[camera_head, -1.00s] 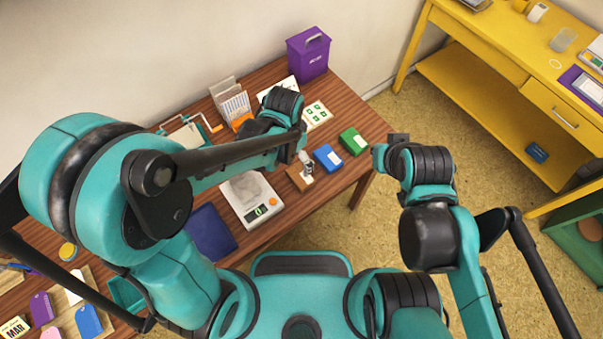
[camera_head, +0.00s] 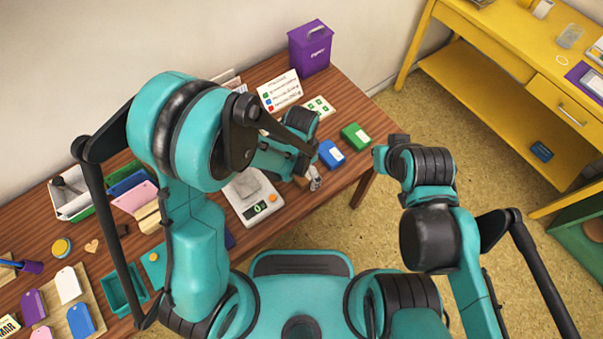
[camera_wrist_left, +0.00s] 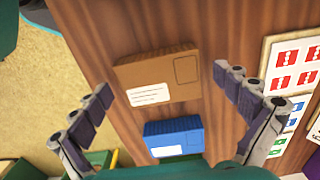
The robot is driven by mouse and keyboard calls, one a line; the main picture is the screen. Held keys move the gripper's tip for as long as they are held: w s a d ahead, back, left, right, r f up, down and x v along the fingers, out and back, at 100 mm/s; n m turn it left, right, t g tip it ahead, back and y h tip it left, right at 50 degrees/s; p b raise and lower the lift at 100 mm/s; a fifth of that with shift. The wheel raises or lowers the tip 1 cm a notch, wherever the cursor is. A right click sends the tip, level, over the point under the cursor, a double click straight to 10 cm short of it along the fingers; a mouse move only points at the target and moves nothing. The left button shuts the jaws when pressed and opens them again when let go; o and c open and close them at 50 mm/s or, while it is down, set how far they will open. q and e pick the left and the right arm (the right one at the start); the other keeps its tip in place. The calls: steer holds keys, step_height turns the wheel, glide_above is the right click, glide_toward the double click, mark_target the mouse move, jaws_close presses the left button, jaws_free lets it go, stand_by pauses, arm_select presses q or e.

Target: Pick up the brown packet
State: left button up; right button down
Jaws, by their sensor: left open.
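The brown packet (camera_wrist_left: 158,76) lies flat on the wooden table in the left wrist view, with a white label and a stamp outline on top. My left gripper (camera_wrist_left: 163,82) is open, one finger at each side of the packet, and its pads do not touch it. In the head view the packet (camera_head: 301,182) is mostly hidden by my left gripper (camera_head: 314,178). My right gripper (camera_head: 388,148) is over the floor, right of the table; its fingers are not clear.
A blue packet (camera_wrist_left: 174,137) lies close beside the brown one. A green packet (camera_head: 355,136) is further right. A scale (camera_head: 246,195) stands left of the brown packet. The table edge is close by. A stamp sheet (camera_wrist_left: 293,72) lies to the right in the wrist view.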

arm_select(q)
steer(key=shift+r, duration=0.1)
steer(key=c, duration=1.4)
steer(key=shift+r, duration=0.1)
